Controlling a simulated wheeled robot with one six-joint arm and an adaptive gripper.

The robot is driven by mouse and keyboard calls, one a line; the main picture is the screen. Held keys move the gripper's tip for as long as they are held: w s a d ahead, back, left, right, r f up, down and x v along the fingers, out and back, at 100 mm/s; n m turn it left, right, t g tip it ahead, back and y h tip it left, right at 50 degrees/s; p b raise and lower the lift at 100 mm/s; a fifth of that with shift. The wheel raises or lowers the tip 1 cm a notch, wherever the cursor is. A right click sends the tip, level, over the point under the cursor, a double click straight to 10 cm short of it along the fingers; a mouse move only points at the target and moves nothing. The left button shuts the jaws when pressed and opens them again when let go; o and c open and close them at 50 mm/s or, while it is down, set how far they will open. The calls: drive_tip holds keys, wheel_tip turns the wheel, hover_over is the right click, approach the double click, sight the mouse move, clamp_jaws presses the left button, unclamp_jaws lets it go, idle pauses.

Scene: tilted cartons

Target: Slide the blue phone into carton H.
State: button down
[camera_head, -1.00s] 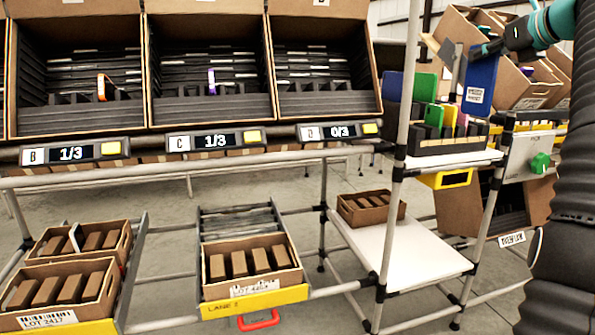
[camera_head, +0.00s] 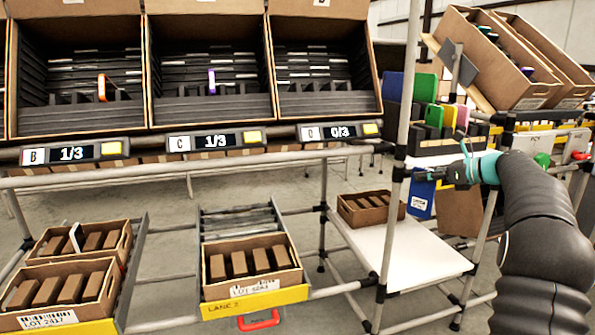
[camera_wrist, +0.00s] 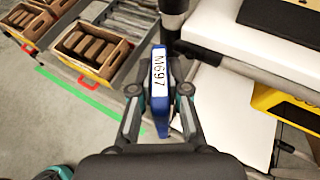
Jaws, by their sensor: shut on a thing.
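The blue phone (camera_head: 421,198) hangs below my gripper (camera_head: 437,175), beside the right-hand upright post in the head view. In the wrist view my gripper (camera_wrist: 158,98) is shut on the blue phone (camera_wrist: 159,112), with one finger on each side. A white label reading M697 lies along the phone's edge. No carton marked H can be made out. The large tilted cartons on the rack have displays marked B (camera_head: 72,153), C (camera_head: 215,141) and D (camera_head: 340,131).
The upright post (camera_head: 402,120) stands close to the phone. A white shelf (camera_head: 415,258) with a small box lies below. A black rack of coloured slabs (camera_head: 425,100) and more tilted cartons (camera_head: 500,55) are at the right. Boxes in lanes (camera_head: 253,272) sit lower left.

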drive_tip(key=s+a+f, duration=0.1)
drive_tip(key=a+f, duration=0.2)
drive_tip(key=f, duration=0.5)
drive_tip(key=s+a+f+n+g+y, duration=0.1)
drive_tip(key=s+a+f, duration=0.15)
drive_tip(key=f, duration=0.55)
drive_tip(key=s+a+f, duration=0.1)
drive_tip(key=a+f, duration=0.3)
drive_tip(key=f, duration=0.4)
drive_tip(key=s+a+f, duration=0.5)
drive_tip(key=s+f, duration=0.2)
drive_tip(key=f, duration=0.1)
drive_tip(key=s+a+f, duration=0.5)
drive_tip(key=s+f, duration=0.2)
drive_tip(key=f, duration=0.2)
drive_tip(key=shift+s+a+n+g, duration=0.2)
drive_tip(key=shift+s+n+g, duration=0.1)
